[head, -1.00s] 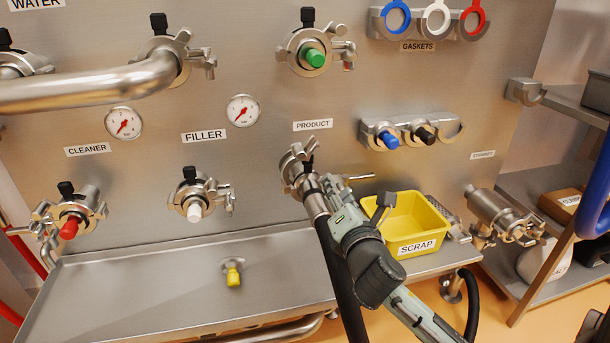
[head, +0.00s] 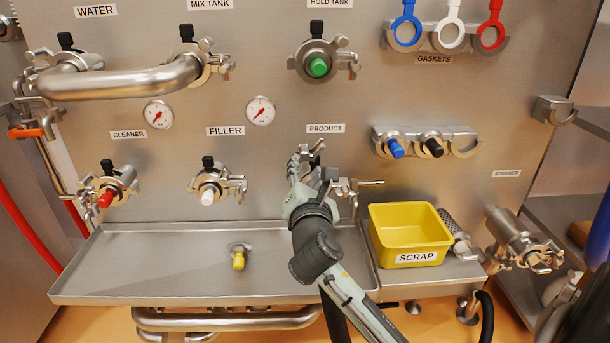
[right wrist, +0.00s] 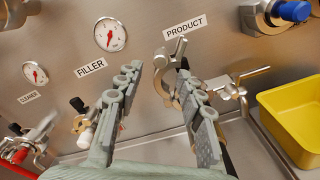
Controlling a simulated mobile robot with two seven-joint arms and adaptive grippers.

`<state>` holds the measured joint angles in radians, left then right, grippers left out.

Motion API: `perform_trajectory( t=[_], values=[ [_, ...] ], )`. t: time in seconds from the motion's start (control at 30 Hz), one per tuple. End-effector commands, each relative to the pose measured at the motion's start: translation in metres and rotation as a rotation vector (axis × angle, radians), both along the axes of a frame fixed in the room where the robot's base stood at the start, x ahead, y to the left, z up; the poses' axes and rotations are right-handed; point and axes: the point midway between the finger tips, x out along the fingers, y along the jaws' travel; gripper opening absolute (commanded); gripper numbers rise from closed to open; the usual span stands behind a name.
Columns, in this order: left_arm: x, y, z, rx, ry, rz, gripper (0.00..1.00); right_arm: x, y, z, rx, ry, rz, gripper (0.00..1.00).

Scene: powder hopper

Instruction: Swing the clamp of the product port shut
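The product port with its metal clamp (right wrist: 161,72) is under the PRODUCT label (right wrist: 185,30) in the right wrist view. The clamp looks swung open, with one curved piece sticking up and out. In the head view the port (head: 312,150) is mostly hidden behind my right gripper (head: 308,172). In the right wrist view my right gripper (right wrist: 155,80) is open, with the clamp seen beyond and between its fingertips, nearer the right one. I cannot tell whether a finger touches it. A dark hose hangs below the port, partly hidden by my arm. My left gripper is not in view.
A small valve handle (head: 370,183) sticks out right of the port. A yellow scrap bin (head: 408,229) stands on the ledge to the right. The filler port (head: 212,184) is to the left.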

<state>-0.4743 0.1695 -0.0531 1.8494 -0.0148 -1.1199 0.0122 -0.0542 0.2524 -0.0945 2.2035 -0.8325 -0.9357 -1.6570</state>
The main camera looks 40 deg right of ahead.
Motion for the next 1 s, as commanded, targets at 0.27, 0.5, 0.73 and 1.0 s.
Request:
perform_trajectory(
  t=[0.27,0.5,0.73,1.0],
  values=[
    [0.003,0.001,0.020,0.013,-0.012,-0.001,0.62,0.035,-0.022,-0.001,-0.002,-0.003,-0.002,0.38],
    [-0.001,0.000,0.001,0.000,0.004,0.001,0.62,0.059,-0.036,0.003,-0.001,0.000,-0.001,0.38],
    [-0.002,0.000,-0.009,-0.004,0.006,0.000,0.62,0.067,-0.042,0.001,0.000,-0.002,-0.001,0.38],
    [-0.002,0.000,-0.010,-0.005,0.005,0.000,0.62,0.067,-0.043,0.001,-0.001,-0.002,-0.002,0.38]
  ],
)
